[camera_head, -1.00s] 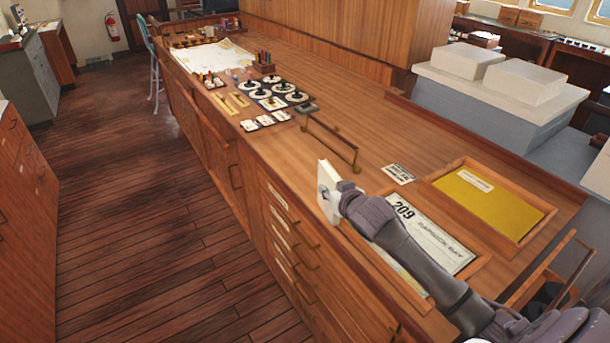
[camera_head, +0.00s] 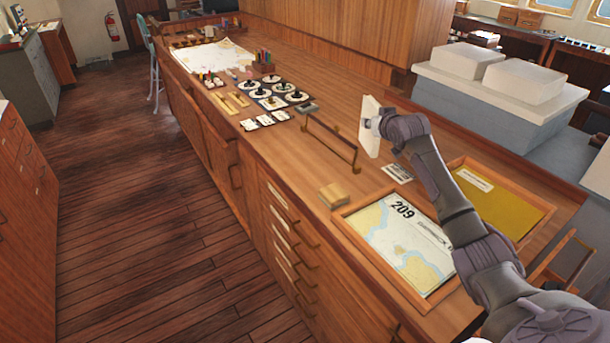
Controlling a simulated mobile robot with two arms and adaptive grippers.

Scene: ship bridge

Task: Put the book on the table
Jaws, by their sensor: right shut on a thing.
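My right gripper (camera_head: 376,124) is shut on a pale, cream-white book (camera_head: 369,128). It holds the book upright, thin edge on, near the right end of the long wooden table (camera_head: 240,165). The book appears beside the brass rail, towards the wooden partition. I cannot tell whether its lower edge touches the tabletop. The fingertips are mostly hidden by the wrist and the book. My left gripper is not in view.
A brass rail (camera_head: 331,145), a small wooden block (camera_head: 333,195), a framed chart marked 209 (camera_head: 400,245) and a yellow-lined tray (camera_head: 500,205) are near. Several instruments (camera_head: 273,95) stand farther along. Drawer handles line the front.

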